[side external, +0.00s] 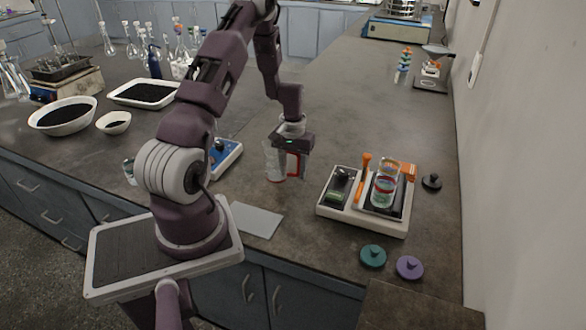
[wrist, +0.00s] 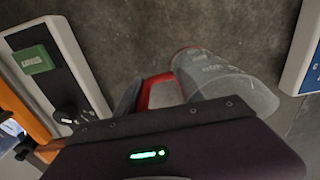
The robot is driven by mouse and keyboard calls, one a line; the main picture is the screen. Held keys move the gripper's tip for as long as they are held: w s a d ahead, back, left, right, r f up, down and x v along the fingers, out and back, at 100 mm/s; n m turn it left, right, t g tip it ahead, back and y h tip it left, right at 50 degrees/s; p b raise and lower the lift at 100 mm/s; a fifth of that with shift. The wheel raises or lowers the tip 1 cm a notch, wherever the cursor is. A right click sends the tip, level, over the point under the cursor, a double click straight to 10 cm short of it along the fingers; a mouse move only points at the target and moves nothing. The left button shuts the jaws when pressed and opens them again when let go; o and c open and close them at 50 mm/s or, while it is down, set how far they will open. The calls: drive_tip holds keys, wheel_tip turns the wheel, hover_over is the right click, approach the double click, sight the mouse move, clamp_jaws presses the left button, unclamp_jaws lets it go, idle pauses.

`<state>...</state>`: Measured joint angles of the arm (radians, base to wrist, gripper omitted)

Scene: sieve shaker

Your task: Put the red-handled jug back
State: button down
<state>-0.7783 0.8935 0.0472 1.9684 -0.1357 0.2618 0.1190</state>
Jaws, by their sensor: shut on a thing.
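The red-handled jug (side external: 275,162) is a clear vessel with a red handle, below my gripper (side external: 290,150) in the side external view. In the wrist view the clear jug (wrist: 222,82) shows at the upper right of my gripper, tilted in the picture, with its red handle (wrist: 150,92) at the jaws. My gripper is shut on the handle. The fingertips are mostly hidden by the gripper body in the wrist view. I cannot tell whether the jug's base touches the bench.
A white-based shaker (side external: 365,222) with stacked clear sieves (side external: 384,183) and orange clamps stands to the right. A blue device (side external: 226,155) stands left of the jug. A grey pad (side external: 256,220) and teal (side external: 372,256) and purple (side external: 409,267) lids lie nearer.

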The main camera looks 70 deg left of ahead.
drive_tip(key=c, duration=0.7)
unclamp_jaws()
wheel_tip(320, 180, up, 12)
drive_tip(key=shift+s+f, duration=0.1)
drive_tip(key=d+r+m+t, duration=0.2)
drive_tip(key=d+r+m, duration=0.2)
drive_tip(key=d+r, duration=1.05)
drive_tip(key=s+d+r+m+t, duration=0.1)
drive_tip(key=s+d, duration=0.4)
drive_tip(key=s+d+r+m+t, duration=0.1)
drive_tip(key=s+d+r+m, duration=0.1)
drive_tip(key=s+d, duration=0.3)
drive_tip(key=s+d+r+m+t, duration=0.1)
drive_tip(key=s+d+r+m, duration=0.1)
drive_tip(key=s+d, duration=0.2)
drive_tip(key=shift+s+d, duration=0.4)
drive_tip(key=shift+s, duration=0.05)
